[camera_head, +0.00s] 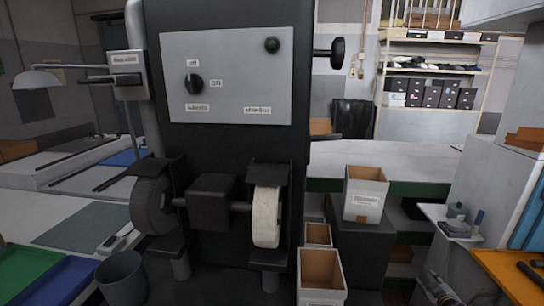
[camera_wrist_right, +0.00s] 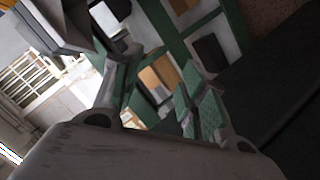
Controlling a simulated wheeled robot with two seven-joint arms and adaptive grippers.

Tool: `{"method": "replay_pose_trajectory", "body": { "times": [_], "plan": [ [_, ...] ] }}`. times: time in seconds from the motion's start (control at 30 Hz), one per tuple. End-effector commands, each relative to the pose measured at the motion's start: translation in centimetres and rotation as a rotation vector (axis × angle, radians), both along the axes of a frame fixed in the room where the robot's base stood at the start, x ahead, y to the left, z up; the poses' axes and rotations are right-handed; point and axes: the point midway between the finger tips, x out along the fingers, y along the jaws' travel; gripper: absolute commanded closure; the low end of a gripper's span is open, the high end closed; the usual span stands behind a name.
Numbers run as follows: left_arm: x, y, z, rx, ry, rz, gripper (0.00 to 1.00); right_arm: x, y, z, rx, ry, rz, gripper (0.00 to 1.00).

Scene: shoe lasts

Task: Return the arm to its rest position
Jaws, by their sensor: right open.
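My right gripper (camera_wrist_right: 155,98) shows in the right wrist view, with its two fingers spread apart. Green pads line the fingers, and nothing is held between them. Beyond the gap I see tan and green surfaces, tilted in the picture and too unclear to name. I cannot make out either gripper in the head view. My left gripper is not in view.
A dark grinding machine (camera_head: 230,143) with a dark wheel (camera_head: 150,205) and a pale wheel (camera_head: 266,217) fills the middle. Open cartons (camera_head: 364,205) (camera_head: 320,290) stand right of it. A grey bin (camera_head: 122,280) and blue tray (camera_head: 70,280) are lower left.

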Motion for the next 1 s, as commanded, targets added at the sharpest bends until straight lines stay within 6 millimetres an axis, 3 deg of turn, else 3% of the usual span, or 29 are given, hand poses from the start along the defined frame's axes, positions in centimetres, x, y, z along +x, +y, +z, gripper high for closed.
{"method": "replay_pose_trajectory", "body": {
  "times": [0.03,0.1,0.5,0.77,1.0],
  "plan": [
    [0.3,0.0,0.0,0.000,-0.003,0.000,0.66,-1.1,0.4,-2.4,0.016,0.030,-0.008,0.57],
    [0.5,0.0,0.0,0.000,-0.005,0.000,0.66,-2.4,1.0,-5.2,0.038,0.066,-0.018,0.57],
    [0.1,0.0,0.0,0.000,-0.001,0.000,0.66,-12.2,5.5,-20.3,0.148,0.278,-0.070,0.57],
    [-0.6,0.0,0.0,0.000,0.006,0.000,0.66,-19.8,9.5,-28.6,0.214,0.416,-0.100,0.57],
    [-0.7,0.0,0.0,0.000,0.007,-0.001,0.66,-27.8,13.8,-35.1,0.272,0.544,-0.124,0.57]
  ]
}}
